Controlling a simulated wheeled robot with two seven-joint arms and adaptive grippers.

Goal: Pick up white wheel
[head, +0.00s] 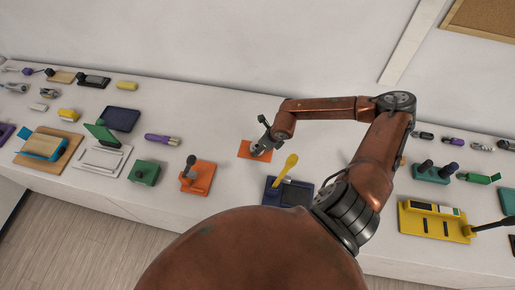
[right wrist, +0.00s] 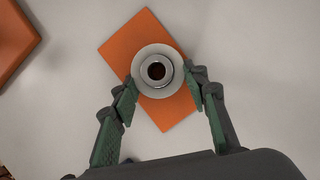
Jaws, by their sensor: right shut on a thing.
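The white wheel (right wrist: 142,80) is round with a metal hub and a dark centre hole. It is over an orange plate (right wrist: 120,48) in the right wrist view; I cannot tell whether it touches the plate. My right gripper (right wrist: 163,92) has its two green-padded fingers on either side of the wheel's rim and is shut on it. In the head view my right gripper (head: 262,143) is at the orange plate (head: 247,151) near the middle of the table, and it partly hides the wheel. My left gripper is not in view.
The long white table (head: 215,110) runs along the wall. Near the plate are an orange block with a dark handle (head: 197,178) and a dark blue tray with a yellow tool (head: 289,190). Several coloured items stand at left and right. Table behind the plate is clear.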

